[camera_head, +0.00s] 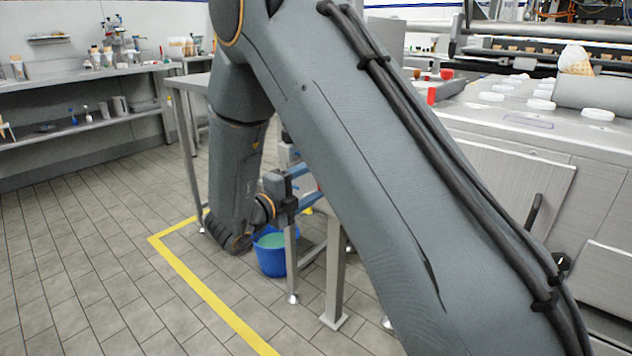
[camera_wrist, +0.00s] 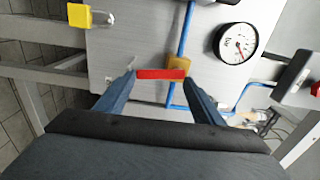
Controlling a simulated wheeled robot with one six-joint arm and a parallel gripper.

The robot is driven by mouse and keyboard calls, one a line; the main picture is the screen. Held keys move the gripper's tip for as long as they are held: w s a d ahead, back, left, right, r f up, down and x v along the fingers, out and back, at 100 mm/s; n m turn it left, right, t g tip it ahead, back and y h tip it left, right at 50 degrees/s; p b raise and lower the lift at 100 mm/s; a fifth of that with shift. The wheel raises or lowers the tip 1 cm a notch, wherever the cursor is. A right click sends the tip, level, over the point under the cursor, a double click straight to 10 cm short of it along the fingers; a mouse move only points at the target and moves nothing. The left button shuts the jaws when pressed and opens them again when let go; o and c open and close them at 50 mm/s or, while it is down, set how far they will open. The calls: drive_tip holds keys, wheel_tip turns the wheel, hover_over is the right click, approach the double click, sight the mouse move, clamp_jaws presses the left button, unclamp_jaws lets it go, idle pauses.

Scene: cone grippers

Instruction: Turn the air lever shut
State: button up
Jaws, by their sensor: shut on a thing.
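The red air lever (camera_wrist: 160,74) lies level across the wrist view, between the tips of my gripper (camera_wrist: 161,77). The blue fingers are shut on it, one at each end. A brass-coloured valve body (camera_wrist: 178,61) sits just behind the lever. A blue air pipe (camera_wrist: 186,28) runs upward from the valve, so the lever lies crosswise to it. In the head view my arm covers much of the middle, and the lever cannot be made out there.
A round pressure gauge (camera_wrist: 235,43) is right of the valve. A yellow part (camera_wrist: 78,14) is at upper left. A blue bucket (camera_head: 272,255) stands on the floor below my wrist. Yellow tape (camera_head: 205,290) marks the floor. A steel counter (camera_head: 535,125) is at right.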

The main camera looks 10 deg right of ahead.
drive_tip(key=shift+w+a, duration=0.45)
drive_tip(key=shift+a, duration=0.1)
drive_tip(key=o, duration=1)
drive_tip(key=shift+o, duration=0.2)
drive_tip(key=s+p+v, duration=0.1)
drive_tip(key=p+v, duration=0.1)
drive_tip(key=v, duration=0.6)
drive_tip(key=shift+s, duration=0.2)
drive_tip(key=shift+d, duration=0.15)
idle(0.3)
drive_tip(key=p+v, duration=0.1)
drive_tip(key=v, duration=0.6)
drive_tip(key=shift+s+a, duration=0.25)
drive_tip(key=shift+a, duration=0.05)
